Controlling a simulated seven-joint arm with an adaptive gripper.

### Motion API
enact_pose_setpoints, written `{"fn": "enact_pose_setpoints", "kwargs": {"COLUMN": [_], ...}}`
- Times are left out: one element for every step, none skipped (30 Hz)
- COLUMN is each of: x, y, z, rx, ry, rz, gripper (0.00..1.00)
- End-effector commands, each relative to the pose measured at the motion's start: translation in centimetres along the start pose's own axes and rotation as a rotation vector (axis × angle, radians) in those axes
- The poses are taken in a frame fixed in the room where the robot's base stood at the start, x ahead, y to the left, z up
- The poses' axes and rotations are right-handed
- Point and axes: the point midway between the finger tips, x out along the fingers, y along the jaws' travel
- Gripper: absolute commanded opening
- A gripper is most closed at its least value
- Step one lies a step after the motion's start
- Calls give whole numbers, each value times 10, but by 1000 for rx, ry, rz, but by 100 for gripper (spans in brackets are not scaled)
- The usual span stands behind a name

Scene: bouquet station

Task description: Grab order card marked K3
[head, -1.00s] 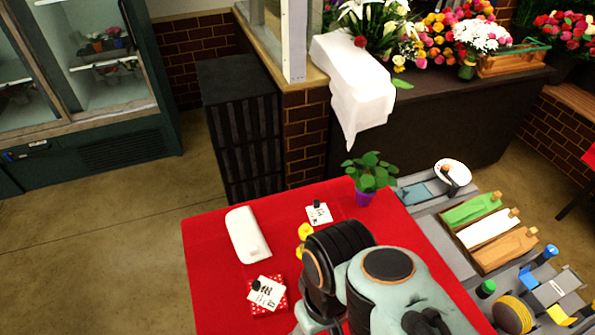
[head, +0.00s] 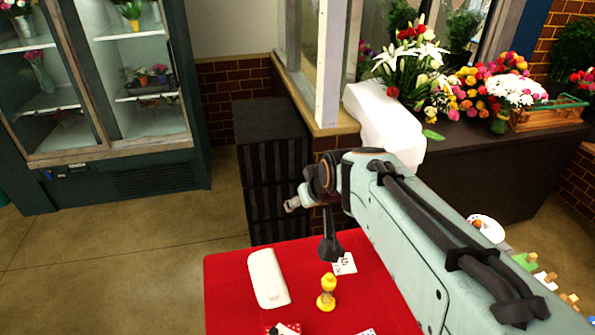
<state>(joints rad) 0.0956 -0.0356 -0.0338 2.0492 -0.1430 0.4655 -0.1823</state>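A white card with dark marks (head: 345,264) lies on the red-covered table (head: 225,285), just right of the dark end of my arm in the picture. Another white card edge (head: 366,332) shows at the bottom of the picture, cut off. A red, white-dotted item (head: 283,329) with something dark and white on it is also cut off there. The marks are too small to read, so I cannot tell which card is K3. A dark part that seems to be my gripper (head: 330,249) hangs down over the table's far edge. Its fingers cannot be made out.
A white elongated case (head: 268,279) lies on the table's left part. My arm covers the table's right side. A black slatted cabinet (head: 272,170) and a flower counter (head: 480,165) stand behind.

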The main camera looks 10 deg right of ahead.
Motion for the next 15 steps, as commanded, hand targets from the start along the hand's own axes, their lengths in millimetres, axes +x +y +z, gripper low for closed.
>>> {"fn": "enact_pose_setpoints", "kwargs": {"x": [29,46,69,87,105,128,145,160,178,190,200,211,218,224,228], "y": [18,30,45,56,67,80,89,97,105,110,114,118,120,121,122], "z": [-10,-14,-17,-16,-13,-4,4,14,30,43,55,72,84,95,106], "rx": [16,24,38,50,61,80,94,109,128,142,155,171,182,192,203], "ry": [2,6,6,1,-8,-28,-46,-69,-105,-133,-159,-193,-216,-237,-258], "rz": [19,31,45,55,64,73,78,81,82,81,80,77,75,72,70], "gripper": [50,50,50,50,50,50,50,50,50,50,50,50,50,50,50]}}
